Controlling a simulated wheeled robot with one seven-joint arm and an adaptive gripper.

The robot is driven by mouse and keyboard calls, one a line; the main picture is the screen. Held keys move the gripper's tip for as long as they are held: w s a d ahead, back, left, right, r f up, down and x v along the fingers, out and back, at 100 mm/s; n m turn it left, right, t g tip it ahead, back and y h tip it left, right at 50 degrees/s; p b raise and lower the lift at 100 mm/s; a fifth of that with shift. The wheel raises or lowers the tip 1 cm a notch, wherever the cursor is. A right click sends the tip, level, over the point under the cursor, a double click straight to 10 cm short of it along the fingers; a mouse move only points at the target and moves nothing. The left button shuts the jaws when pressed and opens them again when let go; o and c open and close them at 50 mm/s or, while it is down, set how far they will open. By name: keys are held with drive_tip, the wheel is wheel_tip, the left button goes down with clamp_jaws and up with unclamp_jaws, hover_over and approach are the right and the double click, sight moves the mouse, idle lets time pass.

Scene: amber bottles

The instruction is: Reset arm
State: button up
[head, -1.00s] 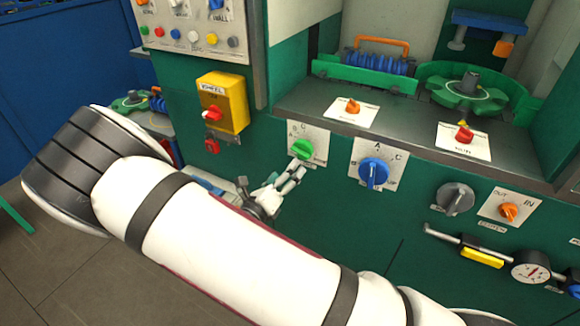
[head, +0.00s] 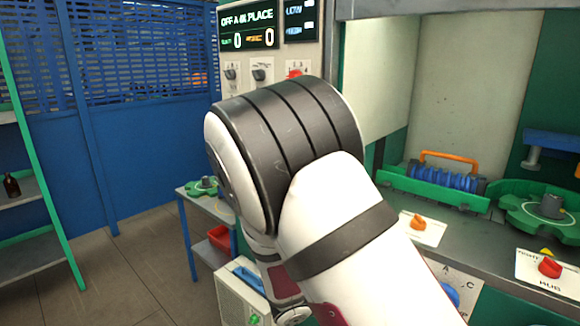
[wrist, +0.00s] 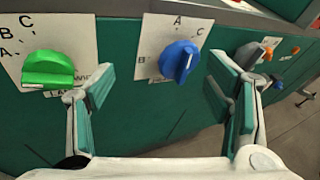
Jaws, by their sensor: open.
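My gripper (wrist: 165,95) is open and empty in the wrist view, its two fingers spread in front of the green machine panel. The green knob (wrist: 48,70) is at the left, close beside the left finger; I cannot tell whether they touch. The blue knob (wrist: 180,60) shows beyond the gap between the fingers. In the head view my white arm fills the middle, its dark-banded joint raised, and my gripper is out of view. The arm hides most of the panel there; only part of the blue knob (head: 451,293) shows.
The machine's grey ledge (head: 490,245) with orange and red knobs is at the right. A small side table (head: 215,207) with a red bin (head: 220,238) stands behind the arm. A shelf with a dark bottle (head: 11,186) is at far left. Floor between is clear.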

drive_tip(key=s+d+r+m+g+y, duration=0.3)
drive_tip(key=s+r+m, duration=0.1)
drive_tip(key=s+m, duration=0.3)
drive_tip(key=s+d+r+m+g+y, duration=0.25)
drive_tip(key=s+r+m+y, duration=0.2)
drive_tip(key=s+m, duration=0.3)
drive_tip(key=s+a+r+m+t+y, duration=0.2)
drive_tip(key=s+a+r+m+y, duration=0.1)
drive_tip(key=s+r+m, duration=0.1)
drive_tip(key=s+a+r+m+t+y+p, duration=0.1)
drive_tip(key=s+a+r+m+y, duration=0.2)
drive_tip(key=s+m, duration=0.4)
drive_tip(key=shift+s+a+r+t, duration=0.4)
drive_tip(key=shift+a+r, duration=0.2)
drive_tip(key=shift+r, duration=0.3)
drive_tip(key=shift+y, duration=0.25)
